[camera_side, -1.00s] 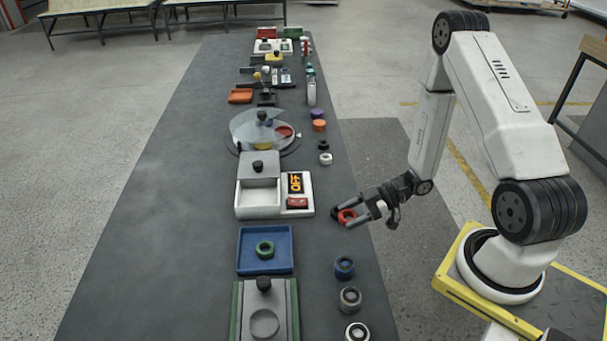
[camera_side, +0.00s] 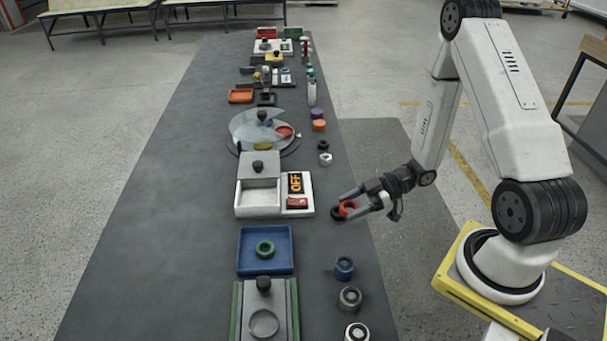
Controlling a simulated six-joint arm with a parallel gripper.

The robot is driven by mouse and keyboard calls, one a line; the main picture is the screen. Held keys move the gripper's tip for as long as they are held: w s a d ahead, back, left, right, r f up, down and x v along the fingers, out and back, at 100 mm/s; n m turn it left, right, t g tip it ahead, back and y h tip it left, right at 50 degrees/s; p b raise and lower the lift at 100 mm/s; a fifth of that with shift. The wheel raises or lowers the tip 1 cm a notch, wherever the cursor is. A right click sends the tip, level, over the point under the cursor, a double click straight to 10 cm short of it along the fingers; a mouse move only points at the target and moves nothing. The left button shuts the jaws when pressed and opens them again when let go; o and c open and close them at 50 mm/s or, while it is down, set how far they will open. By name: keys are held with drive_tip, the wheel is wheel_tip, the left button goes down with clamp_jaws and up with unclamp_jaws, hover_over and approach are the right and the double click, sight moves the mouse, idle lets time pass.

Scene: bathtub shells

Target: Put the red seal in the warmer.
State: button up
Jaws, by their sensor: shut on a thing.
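The red seal (camera_side: 347,208) is a small red ring held between the fingers of my gripper (camera_side: 346,204). My gripper is shut on it, just off the right side of the warmer and close above the table. The warmer (camera_side: 243,210) is a white box with an open, empty-looking well. Its grey lid (camera_side: 258,157) with a black knob sits back behind the well. Its panel shows an orange OFF display (camera_side: 295,183) above a red switch (camera_side: 297,203).
A black ring (camera_side: 336,214) lies by my fingertips. Blue (camera_side: 344,266) and grey (camera_side: 350,297) rings line the right edge. The table's left side is clear.

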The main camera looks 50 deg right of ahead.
drive_tip(key=shift+w, duration=0.1)
drive_tip(key=shift+w+r, duration=0.1)
drive_tip(key=shift+w, duration=0.4)
drive_tip(key=w+a+r+m+t+h, duration=0.2)
drive_tip(key=w+r+m+t+h, duration=0.1)
drive_tip(key=w+r+m+h, duration=0.2)
drive_tip(key=w+a+r+m+t+h, duration=0.3)
drive_tip(key=w+r+m+h, duration=0.3)
drive_tip(key=w, duration=0.4)
drive_tip(key=shift+r, duration=0.15)
drive_tip(key=shift+w, duration=0.1)
drive_tip(key=shift+d, duration=0.1)
